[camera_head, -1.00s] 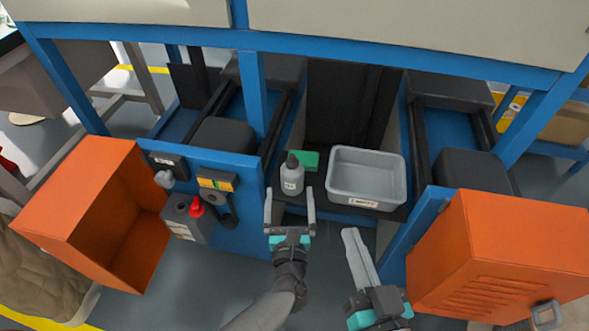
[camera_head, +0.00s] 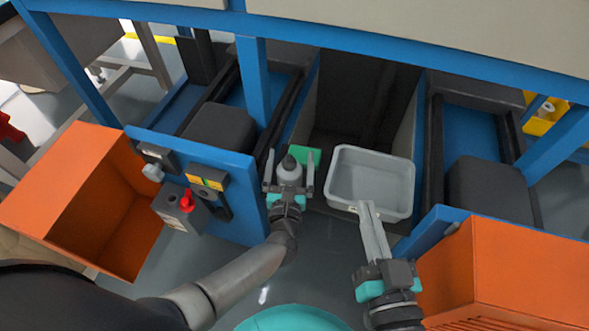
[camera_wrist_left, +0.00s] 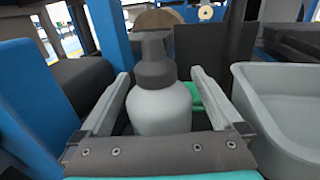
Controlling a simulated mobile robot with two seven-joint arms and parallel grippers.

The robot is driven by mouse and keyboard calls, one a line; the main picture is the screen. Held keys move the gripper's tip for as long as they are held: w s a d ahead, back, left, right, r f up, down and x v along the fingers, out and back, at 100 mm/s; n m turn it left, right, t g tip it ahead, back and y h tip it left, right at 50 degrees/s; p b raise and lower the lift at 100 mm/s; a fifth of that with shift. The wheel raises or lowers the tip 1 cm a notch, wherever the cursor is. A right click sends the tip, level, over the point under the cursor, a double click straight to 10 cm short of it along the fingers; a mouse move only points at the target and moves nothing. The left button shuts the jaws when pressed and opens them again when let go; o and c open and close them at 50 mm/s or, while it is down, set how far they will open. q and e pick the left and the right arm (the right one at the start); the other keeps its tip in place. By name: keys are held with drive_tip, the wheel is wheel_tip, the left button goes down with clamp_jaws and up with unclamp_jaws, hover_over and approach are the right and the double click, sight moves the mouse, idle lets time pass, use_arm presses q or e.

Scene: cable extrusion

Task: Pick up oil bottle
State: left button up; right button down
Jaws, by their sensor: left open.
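The oil bottle (camera_head: 289,172) is pale grey with a dark cap and stands upright on the shelf. It also shows large in the left wrist view (camera_wrist_left: 160,105), where its lower part is hidden behind my gripper body. My left gripper (camera_head: 290,168) is open, with one finger on each side of the bottle. In the wrist view a small gap shows between the bottle and each finger. My right gripper (camera_head: 370,212) is in front of the grey tray, with its fingers close together; whether they touch is unclear.
The grey tray (camera_head: 408,195) stands right of the bottle. A green object (camera_head: 314,155) lies behind the bottle. A blue panel (camera_head: 240,208) with a red-knobbed box (camera_head: 183,208) stands to the left. Orange cabinets (camera_head: 60,170) flank both sides.

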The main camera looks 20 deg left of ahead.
use_arm(q)
drive_tip(key=shift+s, duration=0.15)
drive_tip(key=shift+c, duration=0.7)
drive_tip(key=c, duration=1.2)
drive_tip(key=shift+c, duration=0.7)
drive_tip(key=shift+r, duration=0.2)
